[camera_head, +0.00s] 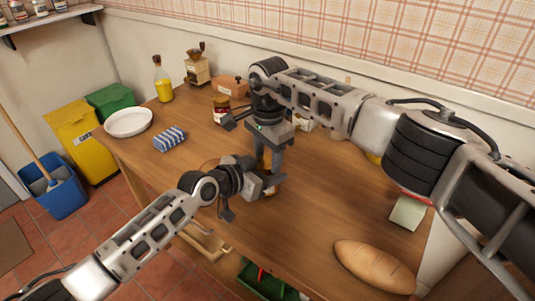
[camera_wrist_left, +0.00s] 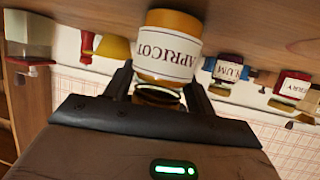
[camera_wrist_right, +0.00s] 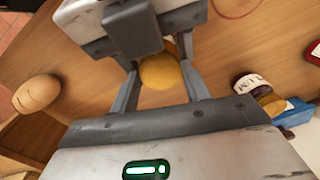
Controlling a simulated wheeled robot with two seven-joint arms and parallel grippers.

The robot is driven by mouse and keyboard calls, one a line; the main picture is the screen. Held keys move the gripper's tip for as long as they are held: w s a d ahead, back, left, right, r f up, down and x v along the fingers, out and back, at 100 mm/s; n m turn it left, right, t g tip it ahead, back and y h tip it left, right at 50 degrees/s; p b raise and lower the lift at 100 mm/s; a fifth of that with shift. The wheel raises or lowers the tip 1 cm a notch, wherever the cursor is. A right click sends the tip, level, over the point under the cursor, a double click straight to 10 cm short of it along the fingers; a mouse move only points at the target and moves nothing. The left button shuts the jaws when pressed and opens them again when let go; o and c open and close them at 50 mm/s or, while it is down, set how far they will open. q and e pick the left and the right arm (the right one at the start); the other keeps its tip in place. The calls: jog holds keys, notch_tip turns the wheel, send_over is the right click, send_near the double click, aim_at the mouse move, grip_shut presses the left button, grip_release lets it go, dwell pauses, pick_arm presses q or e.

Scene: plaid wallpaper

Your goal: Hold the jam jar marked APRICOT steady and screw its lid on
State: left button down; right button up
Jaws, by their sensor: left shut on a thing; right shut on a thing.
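The jam jar marked APRICOT (camera_wrist_left: 167,50) shows upside down in the left wrist view, which is rolled over; it stands on the table. My left gripper (camera_wrist_left: 160,88) is shut on it. In the head view, my left gripper (camera_head: 268,185) is low at the jar, which is mostly hidden there. My right gripper (camera_head: 268,160) points down from above and is shut on the yellow-gold lid (camera_wrist_right: 160,72), which shows as a round disc between its fingers. A gap with a dark rim shows near the jar's top in the left wrist view; whether lid and jar touch is unclear.
A striped cloth (camera_head: 169,138), white plate (camera_head: 128,121) and oil bottle (camera_head: 163,80) are at left. A bread loaf (camera_head: 375,266) lies front right. The table between loaf and grippers is clear.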

jog(key=o, duration=1.1)
jog(key=shift+r, duration=2.25)
jog(key=shift+o, duration=0.2)
jog(key=o, duration=0.5)
notch_tip(320, 180, up, 12)
jog(key=shift+s+d, duration=0.15)
